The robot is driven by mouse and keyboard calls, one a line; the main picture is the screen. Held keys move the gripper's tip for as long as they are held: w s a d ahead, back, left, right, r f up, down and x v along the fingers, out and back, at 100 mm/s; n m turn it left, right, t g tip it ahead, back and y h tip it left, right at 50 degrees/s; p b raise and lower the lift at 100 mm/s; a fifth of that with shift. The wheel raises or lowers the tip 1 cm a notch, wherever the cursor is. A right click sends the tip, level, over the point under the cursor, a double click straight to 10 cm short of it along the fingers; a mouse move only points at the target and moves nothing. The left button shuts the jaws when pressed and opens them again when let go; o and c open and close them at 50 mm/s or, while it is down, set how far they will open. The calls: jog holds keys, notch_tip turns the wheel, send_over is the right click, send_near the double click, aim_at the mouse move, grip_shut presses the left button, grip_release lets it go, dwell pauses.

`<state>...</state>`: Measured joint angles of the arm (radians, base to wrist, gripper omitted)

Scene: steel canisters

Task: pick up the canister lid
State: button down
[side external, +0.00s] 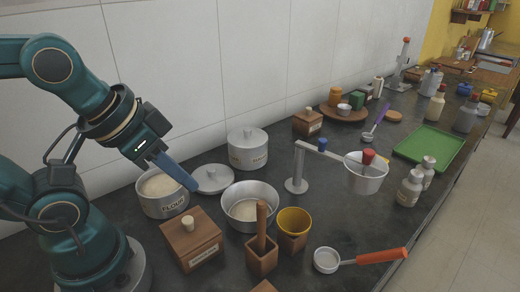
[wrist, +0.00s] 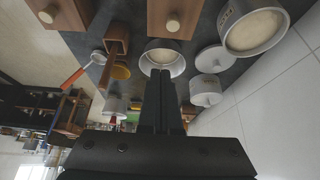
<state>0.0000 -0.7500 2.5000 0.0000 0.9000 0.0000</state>
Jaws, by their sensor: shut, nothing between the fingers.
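The canister lid (side external: 212,179) is a round grey metal disc with a small knob, lying on the dark counter just right of the open flour canister (side external: 163,204). In the wrist view the lid (wrist: 214,59) is to the right of the fingers, between the open canister (wrist: 254,36) and a closed canister (wrist: 205,91). My gripper (side external: 193,186) is shut and empty. In the side view its tips appear over the gap between flour canister and lid; the exact height is unclear. In the wrist view my gripper (wrist: 160,74) shows as two fingers together below the metal bowl.
A closed canister (side external: 248,150) stands behind the lid. A metal bowl (side external: 250,219) is at its front right, and a wooden box (side external: 191,240) with a knob is in front. The tiled wall (side external: 160,60) is behind.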

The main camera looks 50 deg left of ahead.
jog(key=c, duration=0.6)
grip_release()
jog(key=n+g, duration=0.2)
jog(key=g, duration=0.2)
send_over(211, 169)
jog(key=f, duration=0.7)
jog(key=shift+s+d+f, duration=0.25)
jog(key=shift+s+f, duration=0.05)
jog(key=shift+s+a+f, duration=0.1)
jog(key=shift+a+f, duration=0.05)
jog(key=shift+f, duration=0.2)
jog(key=shift+w+f, duration=0.15)
jog(key=shift+f, duration=1)
jog(key=shift+w+f, duration=0.15)
jog(key=shift+f, duration=1)
